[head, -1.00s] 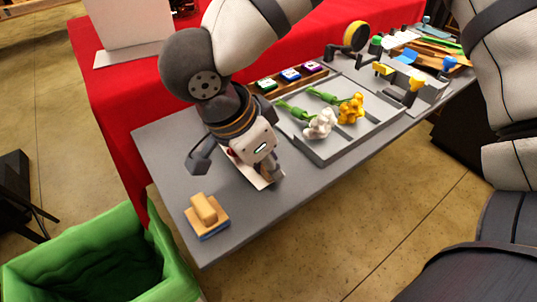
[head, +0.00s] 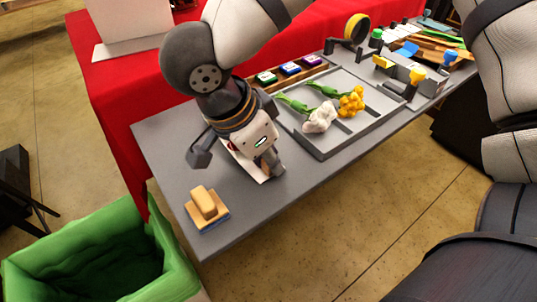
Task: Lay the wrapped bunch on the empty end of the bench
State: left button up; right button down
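The wrapped bunch shows as a piece of white wrapping (head: 236,163) with a bit of red at its upper edge. It is at the left part of the grey bench (head: 172,150), mostly hidden under my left gripper (head: 236,158). The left gripper is directly over it, with its two fingers spread wide apart. The left finger stands clear of the wrapping, and the right finger is by its right end. Whether the wrapping is touched is hidden. My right arm is at the right edge, but its gripper is out of view.
A sponge-like block (head: 207,207) sits near the bench's left front corner. A grey tray (head: 330,147) with white flowers (head: 320,118) and yellow flowers (head: 351,101) is to the right. A green-lined bin (head: 100,255) stands on the floor at front left.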

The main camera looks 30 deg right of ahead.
jog(key=shift+f, duration=0.15)
jog(key=c, duration=1)
grip_release()
jog(key=shift+r, duration=3.5)
